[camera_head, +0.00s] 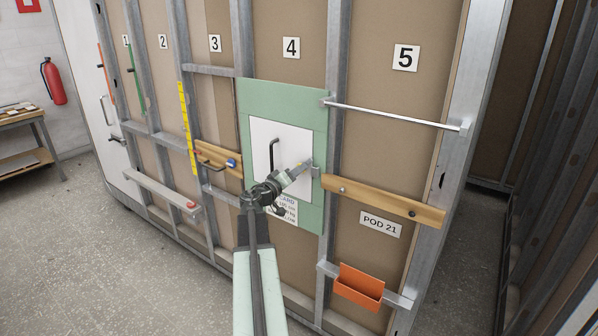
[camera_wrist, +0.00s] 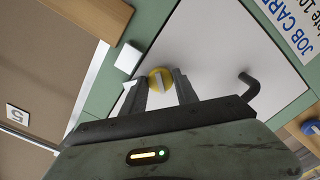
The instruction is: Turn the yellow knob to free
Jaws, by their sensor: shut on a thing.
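The yellow knob (camera_wrist: 154,76) shows in the wrist view on a white panel, with a pale raised bar across its face. My gripper (camera_wrist: 161,80) has a finger on either side of it and is shut on it. In the head view my gripper (camera_head: 304,166) is at the right edge of the white panel (camera_head: 264,136), and I cannot make out the knob there. The fingers hide part of the knob's sides. I cannot read any marks around it.
A dark bent handle (camera_wrist: 244,86) stands out from the panel, to the right of my fingers in the wrist view. A white block (camera_wrist: 128,57) sits near the panel's edge. A wooden rail (camera_head: 380,201), a metal bar (camera_head: 395,114) and an orange bin (camera_head: 359,286) are to the right.

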